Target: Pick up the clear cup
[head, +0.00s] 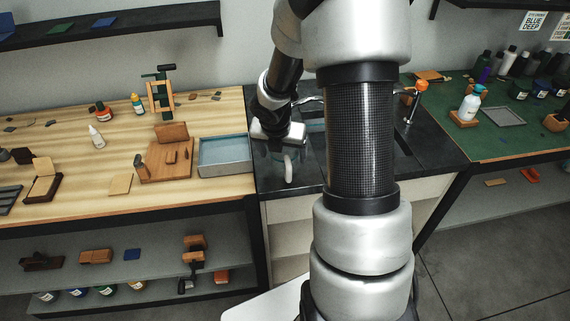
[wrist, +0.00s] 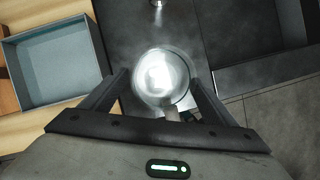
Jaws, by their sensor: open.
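The clear cup (wrist: 163,78) shows in the wrist view as a bright, round, see-through shape on the dark counter. My gripper (wrist: 157,80) is open, with one finger at the left and one at the right of the cup in this view. I cannot tell whether the fingers touch it or how far above it they are. In the head view my gripper (head: 278,138) is over the black counter left of the large arm link. A pale shape (head: 288,168) just below it may be the cup; its outline is unclear.
A grey-blue tray (head: 226,170) stands at the wooden bench's right end, left of my gripper; it also shows in the wrist view (wrist: 55,65). A sink basin lies to the right in the wrist view. A faucet (head: 416,92) stands at the back. My arm hides the counter's middle.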

